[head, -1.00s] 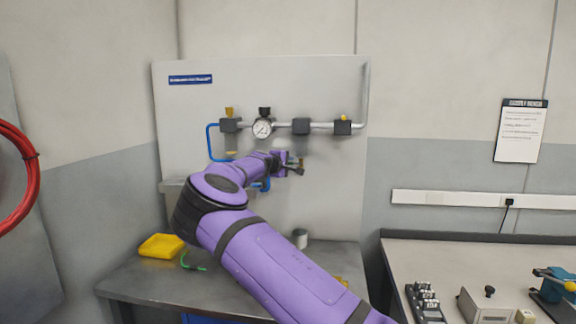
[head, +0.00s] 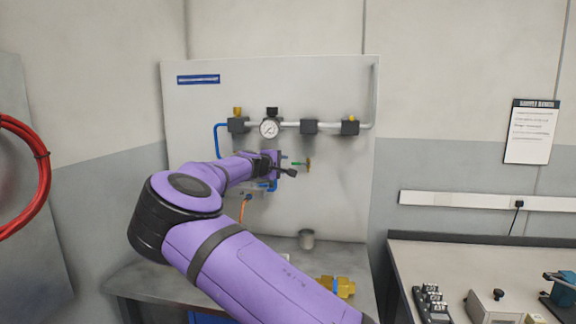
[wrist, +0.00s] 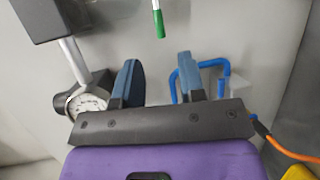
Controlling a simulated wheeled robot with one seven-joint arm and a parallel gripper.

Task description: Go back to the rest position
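My gripper (head: 287,172) is in front of the wall panel, at the end of my purple arm. In the wrist view its two dark fingers (wrist: 158,75) stand apart with nothing between them. A green-tipped rod (wrist: 158,22) shows beyond the fingertips, apart from them. In the head view a small green piece (head: 297,163) and a brass-coloured part (head: 308,165) show just beyond the gripper; how they are held is unclear.
The panel (head: 335,190) carries a pipe with a round gauge (head: 269,128), dark blocks and blue tubing (head: 217,140). A second bench (head: 450,262) stands at right; red hose (head: 35,180) hangs at left.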

